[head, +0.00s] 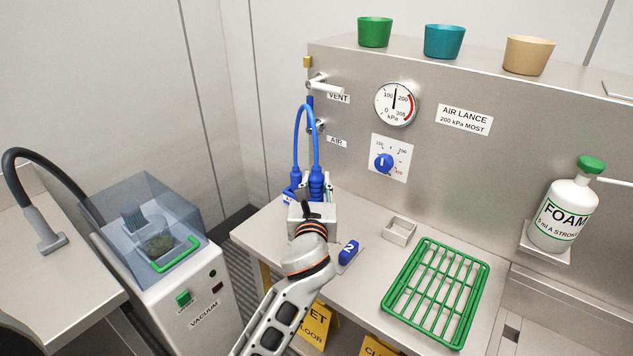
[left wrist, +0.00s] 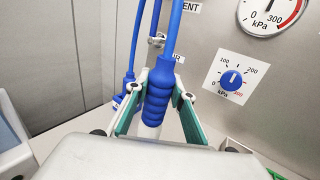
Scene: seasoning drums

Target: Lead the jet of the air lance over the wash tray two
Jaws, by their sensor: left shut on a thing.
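In the left wrist view the ribbed grip (left wrist: 157,94) stands upright between the green-padded fingers (left wrist: 156,112). The lance's tip and any jet are hidden. My right gripper is not in view.
A green rack (head: 424,318) and a small open metal box (head: 399,231) are on the bench to the right. The foam bottle (head: 564,214) stands on a bracket. The pressure gauge (head: 396,104) and blue knob (head: 383,162) are on the panel. The vacuum unit (head: 190,307) stands left.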

